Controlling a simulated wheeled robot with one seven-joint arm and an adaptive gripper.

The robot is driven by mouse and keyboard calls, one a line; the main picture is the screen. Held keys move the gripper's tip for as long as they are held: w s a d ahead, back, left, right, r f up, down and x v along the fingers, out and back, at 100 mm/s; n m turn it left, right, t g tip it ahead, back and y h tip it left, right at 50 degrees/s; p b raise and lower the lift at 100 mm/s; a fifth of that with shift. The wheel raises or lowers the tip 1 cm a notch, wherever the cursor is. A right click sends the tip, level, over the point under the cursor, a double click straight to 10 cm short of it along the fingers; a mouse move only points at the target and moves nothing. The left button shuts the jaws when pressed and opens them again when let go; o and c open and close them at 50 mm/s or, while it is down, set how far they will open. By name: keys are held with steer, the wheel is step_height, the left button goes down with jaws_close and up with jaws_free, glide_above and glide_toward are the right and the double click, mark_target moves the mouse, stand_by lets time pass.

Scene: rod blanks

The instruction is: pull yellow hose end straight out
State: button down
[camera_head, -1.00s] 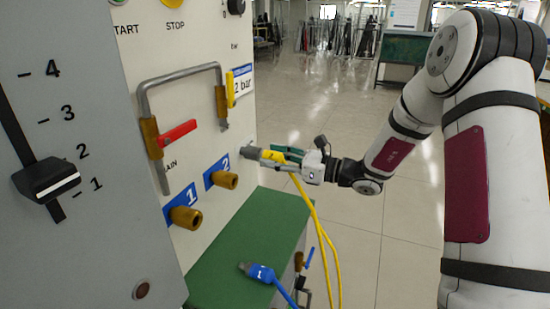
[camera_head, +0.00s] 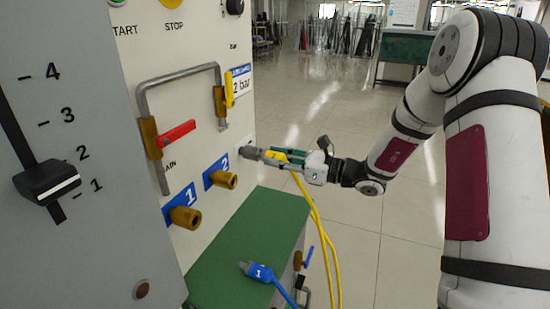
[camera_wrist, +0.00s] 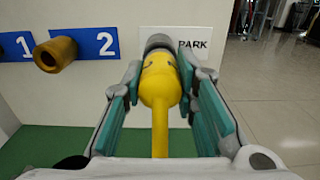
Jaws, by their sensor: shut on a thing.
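The yellow hose end (camera_wrist: 160,80) points at the panel at the PARK label (camera_wrist: 196,48) in the wrist view. A grey metal collar (camera_wrist: 159,42) is at its front, against the panel as far as I can see. My gripper (camera_wrist: 160,68) is shut on the yellow hose end, with one teal-lined finger on each side. In the head view my gripper (camera_head: 272,156) reaches the panel from the right, and the yellow hose (camera_head: 316,215) hangs below it. The fingers hide part of the hose end there.
Brass ports 1 (camera_head: 186,218) and 2 (camera_head: 226,179) are left of the hose end. A blue hose end (camera_head: 258,271) lies on the green bench top (camera_head: 235,240). The floor to the right is open.

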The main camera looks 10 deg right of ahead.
steer(key=shift+p+v, duration=0.6)
steer(key=shift+v, duration=1.5)
steer(key=shift+p+v, duration=0.8)
steer(key=shift+v, duration=2.1)
